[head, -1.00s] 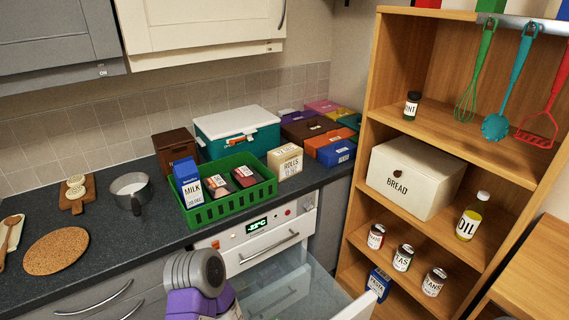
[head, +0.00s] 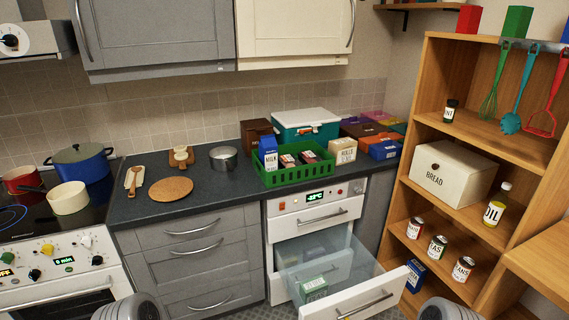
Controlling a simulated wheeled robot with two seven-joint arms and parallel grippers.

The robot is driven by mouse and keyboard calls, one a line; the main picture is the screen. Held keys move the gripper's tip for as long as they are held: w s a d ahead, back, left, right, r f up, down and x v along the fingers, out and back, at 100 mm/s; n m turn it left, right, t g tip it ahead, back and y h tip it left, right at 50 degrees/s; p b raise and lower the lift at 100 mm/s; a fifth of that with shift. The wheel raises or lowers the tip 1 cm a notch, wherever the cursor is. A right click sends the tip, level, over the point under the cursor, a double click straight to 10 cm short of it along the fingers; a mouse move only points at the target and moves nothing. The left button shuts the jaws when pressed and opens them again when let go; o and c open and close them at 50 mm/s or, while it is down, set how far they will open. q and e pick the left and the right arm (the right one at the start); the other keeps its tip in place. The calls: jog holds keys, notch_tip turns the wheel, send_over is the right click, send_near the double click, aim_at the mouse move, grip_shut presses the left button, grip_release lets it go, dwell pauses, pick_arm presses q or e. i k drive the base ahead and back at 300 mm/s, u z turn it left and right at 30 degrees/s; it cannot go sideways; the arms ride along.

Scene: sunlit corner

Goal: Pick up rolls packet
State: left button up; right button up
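The rolls packet (head: 343,151) is a cream box with dark "ROLLS" lettering. It stands upright on the dark countertop, just right of the green crate (head: 296,177). Nothing covers its front. A grey rounded part of my arm shows at the bottom left of the head view and another at the bottom right. Neither gripper's fingers are in view, and nothing of mine is near the packet.
Below the packet, a freezer drawer (head: 362,310) stands pulled out, with a green-and-white packet (head: 314,288) inside. The crate holds a milk carton (head: 268,155) and other packets. A teal cooler (head: 305,128) stands behind. A shelf unit (head: 420,120) rises at right.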

aim_at(344, 149)
jog(key=u, duration=0.95)
jog(key=i, duration=1.45)
jog(key=z, duration=0.55)
